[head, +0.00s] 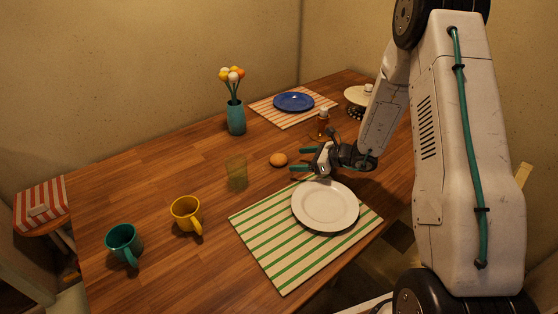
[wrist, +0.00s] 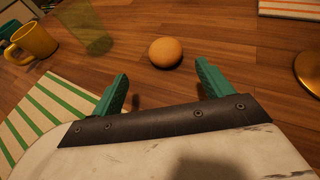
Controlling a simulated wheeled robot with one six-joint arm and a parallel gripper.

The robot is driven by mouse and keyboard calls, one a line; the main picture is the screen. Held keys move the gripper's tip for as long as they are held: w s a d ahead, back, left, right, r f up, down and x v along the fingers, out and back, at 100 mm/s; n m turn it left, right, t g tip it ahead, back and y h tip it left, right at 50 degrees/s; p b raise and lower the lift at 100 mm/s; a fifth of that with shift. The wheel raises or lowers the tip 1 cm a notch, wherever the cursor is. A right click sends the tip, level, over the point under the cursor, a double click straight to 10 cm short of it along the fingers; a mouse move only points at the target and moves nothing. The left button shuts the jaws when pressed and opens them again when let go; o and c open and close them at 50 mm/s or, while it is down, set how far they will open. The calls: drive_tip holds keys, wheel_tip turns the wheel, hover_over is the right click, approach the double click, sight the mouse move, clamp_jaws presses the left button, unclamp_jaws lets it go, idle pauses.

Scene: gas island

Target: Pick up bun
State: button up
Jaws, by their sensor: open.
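The bun (head: 278,159) is small, round and golden brown. It sits on the wooden table between the green glass and my gripper. My gripper (head: 303,160) has teal fingers and is open and empty, just right of the bun in the head view. In the wrist view the bun (wrist: 165,52) lies ahead of the gap between the two fingertips (wrist: 160,76), apart from both. Nothing hides it there.
A white plate (head: 325,205) on a green-striped mat (head: 262,250) lies near my gripper. A green glass (head: 237,172), yellow mug (head: 186,213) and teal mug (head: 122,243) stand left. A flower vase (head: 235,117) and bottle (head: 323,123) stand behind.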

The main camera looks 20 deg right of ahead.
sight(285, 159)
drive_tip(key=shift+w+f, duration=0.2)
drive_tip(key=shift+f, duration=0.2)
drive_tip(key=x, duration=0.7)
drive_tip(key=shift+w+r, duration=0.15)
drive_tip(key=shift+w, duration=0.25)
drive_tip(key=c, duration=1.1)
